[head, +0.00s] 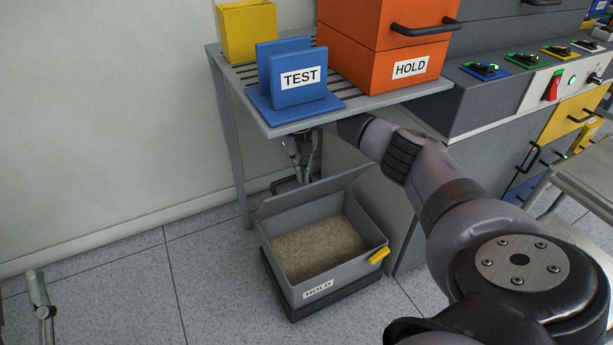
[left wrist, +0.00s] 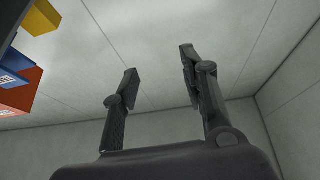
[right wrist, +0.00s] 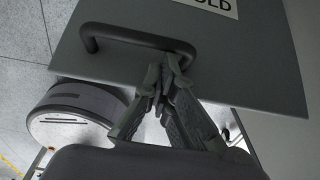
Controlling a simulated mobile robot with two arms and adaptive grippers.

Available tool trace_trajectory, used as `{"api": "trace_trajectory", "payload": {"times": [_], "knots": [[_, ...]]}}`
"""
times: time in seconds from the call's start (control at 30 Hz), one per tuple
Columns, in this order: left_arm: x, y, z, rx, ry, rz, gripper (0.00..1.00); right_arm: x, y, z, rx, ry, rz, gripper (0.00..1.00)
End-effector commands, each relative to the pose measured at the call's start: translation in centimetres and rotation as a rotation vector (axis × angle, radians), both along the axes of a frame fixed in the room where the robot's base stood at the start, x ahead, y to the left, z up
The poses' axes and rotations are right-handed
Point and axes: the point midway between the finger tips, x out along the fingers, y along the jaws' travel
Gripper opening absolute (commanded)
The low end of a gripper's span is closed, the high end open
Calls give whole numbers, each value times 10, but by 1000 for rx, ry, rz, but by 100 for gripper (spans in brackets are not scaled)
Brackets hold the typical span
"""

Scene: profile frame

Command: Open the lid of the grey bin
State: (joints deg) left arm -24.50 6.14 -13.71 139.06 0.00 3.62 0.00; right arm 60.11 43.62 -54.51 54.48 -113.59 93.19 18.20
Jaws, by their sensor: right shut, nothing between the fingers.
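The grey bin (head: 345,274) stands on the floor under the shelf, with a HOLD label on its front. Its lid (head: 314,194) is raised at the back, and brownish contents show inside. In the right wrist view the lid's outer face (right wrist: 225,55) shows a bar handle (right wrist: 125,36) and part of a label. My right gripper (head: 302,178) is behind the raised lid, under the shelf. It is shut and empty, its fingertips (right wrist: 166,78) close to one end of the handle; contact is unclear.
A grey slatted shelf (head: 400,95) over the bin carries a yellow bin (head: 247,32), a blue TEST holder (head: 298,78) and an orange HOLD box (head: 375,62). A cabinet with drawers (head: 560,125) stands at the right. The floor left of the bin is clear.

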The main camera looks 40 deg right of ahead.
Motion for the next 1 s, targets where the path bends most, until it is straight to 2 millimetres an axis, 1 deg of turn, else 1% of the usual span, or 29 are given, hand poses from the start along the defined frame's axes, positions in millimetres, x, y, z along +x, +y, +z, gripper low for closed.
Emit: {"api": "trace_trajectory", "payload": {"times": [0.03, 0.1, 0.33, 0.83, 1.0], "knots": [[-2, 0, 2, -7, -24, -1, 40, 7, 0, -1, -2, -12, 1, 0], [-5, 0, 7, -16, -54, -3, 40, 11, -1, 0, -1, -11, 2, 0], [-10, 0, 15, -30, -104, -5, 40, 17, -2, 2, -1, -7, 3, 0], [-11, 0, 17, -32, -110, -6, 40, 15, -1, -1, 0, -2, 6, 0], [-11, 0, 21, -32, -110, -6, 40, 4, 1, -5, 1, 1, 8, 0]]}}
